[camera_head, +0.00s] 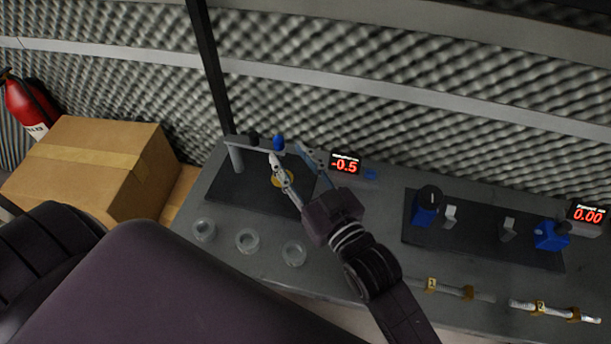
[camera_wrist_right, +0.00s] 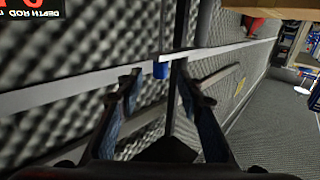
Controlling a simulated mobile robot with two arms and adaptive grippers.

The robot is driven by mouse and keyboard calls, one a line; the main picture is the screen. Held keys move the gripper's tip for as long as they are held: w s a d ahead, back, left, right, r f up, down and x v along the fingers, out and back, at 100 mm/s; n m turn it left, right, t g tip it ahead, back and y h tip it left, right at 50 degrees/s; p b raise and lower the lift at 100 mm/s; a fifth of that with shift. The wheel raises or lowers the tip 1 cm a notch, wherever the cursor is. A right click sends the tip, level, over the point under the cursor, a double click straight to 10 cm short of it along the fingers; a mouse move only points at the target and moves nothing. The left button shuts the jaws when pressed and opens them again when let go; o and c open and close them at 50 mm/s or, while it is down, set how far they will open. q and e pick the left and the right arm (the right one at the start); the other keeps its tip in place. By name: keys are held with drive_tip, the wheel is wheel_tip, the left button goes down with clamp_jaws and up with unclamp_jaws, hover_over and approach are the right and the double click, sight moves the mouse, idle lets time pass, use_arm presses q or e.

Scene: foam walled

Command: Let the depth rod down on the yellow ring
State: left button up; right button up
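The depth rod stand has a grey post (camera_head: 236,158) and a horizontal arm, with a blue knob (camera_head: 278,142) at the arm's end. The yellow ring (camera_head: 283,181) lies on the dark base plate below the knob, partly covered by my gripper. My right gripper (camera_head: 292,157) is open at the stand, its fingers spread on either side near the knob. In the right wrist view the blue knob (camera_wrist_right: 160,71) shows between the two fingertips, with gaps to both. The rod itself is hard to make out. My left gripper is not in view.
A display (camera_head: 345,164) reads -0.5 behind the stand. Several glass rings (camera_head: 247,240) lie in front of it. To the right are a dark plate with blue devices (camera_head: 425,207), a 0.00 display (camera_head: 588,214) and numbered rods (camera_head: 455,289). A cardboard box (camera_head: 95,165) stands left.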

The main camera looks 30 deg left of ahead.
drive_tip(key=v, duration=0.6)
drive_tip(key=shift+s, duration=0.15)
drive_tip(key=shift+d, duration=0.1)
